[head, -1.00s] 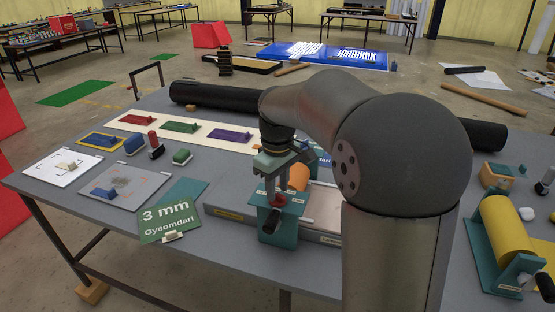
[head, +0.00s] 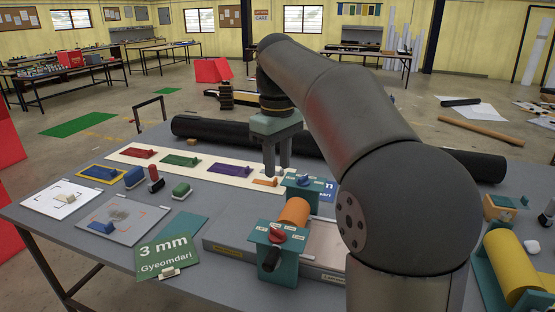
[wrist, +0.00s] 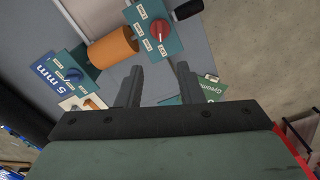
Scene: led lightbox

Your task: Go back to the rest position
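My gripper (head: 276,168) hangs fingers down above the table, its two fingers apart with nothing between them. In the wrist view the fingers (wrist: 158,78) also stand apart and empty. Below it in the head view is an orange roller (head: 294,211) between teal end plates. The front plate (head: 264,237) carries a red knob (head: 278,235) with small white labels around it. The wrist view shows the roller (wrist: 113,47) and the red knob (wrist: 160,29) beyond the fingers, apart from them.
A green "3 mm" sign (head: 164,247) lies at the table's front. A pale strip (head: 225,170) with coloured pads, a black roll (head: 190,126) and a yellow roller (head: 511,262) are also on the table. The air around my gripper looks free.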

